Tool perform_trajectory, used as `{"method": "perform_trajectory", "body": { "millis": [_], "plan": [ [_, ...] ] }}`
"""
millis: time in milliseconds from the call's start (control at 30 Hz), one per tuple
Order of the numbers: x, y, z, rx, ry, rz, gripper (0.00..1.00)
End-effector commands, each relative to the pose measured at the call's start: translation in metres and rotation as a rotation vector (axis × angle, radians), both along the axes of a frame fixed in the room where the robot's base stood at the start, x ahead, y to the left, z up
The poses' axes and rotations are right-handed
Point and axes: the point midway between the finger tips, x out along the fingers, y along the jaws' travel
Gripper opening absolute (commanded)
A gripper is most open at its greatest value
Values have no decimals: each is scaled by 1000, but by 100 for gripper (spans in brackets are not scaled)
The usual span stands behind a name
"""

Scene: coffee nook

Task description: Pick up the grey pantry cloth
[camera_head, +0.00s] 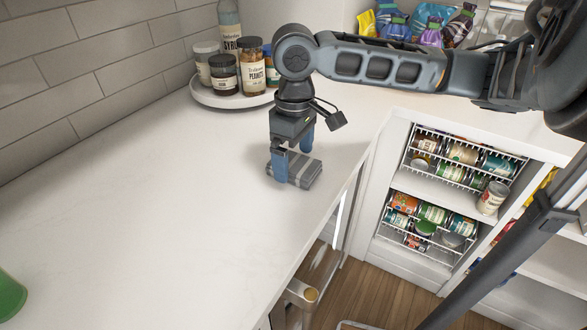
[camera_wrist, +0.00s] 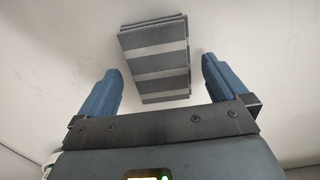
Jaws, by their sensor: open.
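The grey pantry cloth (camera_head: 303,173) lies folded on the white counter near its front edge. In the wrist view the cloth (camera_wrist: 156,58) shows as a flat stack with lighter stripes. My gripper (camera_head: 292,167) is right at the cloth, pointing down, with its blue fingers spread. In the wrist view my gripper (camera_wrist: 160,88) is open, with one finger to each side of the cloth's near end. Gaps show between the cloth and both fingers there. Part of the cloth is hidden behind a finger in the head view.
A round white tray (camera_head: 212,98) with several jars and a syrup bottle stands at the back against the tiled wall. A green object (camera_head: 10,297) is at the lower left. Open shelves with cans (camera_head: 430,213) lie below the counter at right. The counter's left and middle are clear.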

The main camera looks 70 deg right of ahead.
Motion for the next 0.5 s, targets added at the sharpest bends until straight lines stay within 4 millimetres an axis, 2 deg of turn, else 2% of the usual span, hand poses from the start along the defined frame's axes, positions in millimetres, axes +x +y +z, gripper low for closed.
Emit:
{"method": "perform_trajectory", "body": {
  "millis": [133,400,500],
  "plan": [
    [0,0,-16,1,0,-1,100],
    [0,0,-18,0,-2,-1,100],
    [0,0,-18,0,-1,-1,91]
  ]
}}
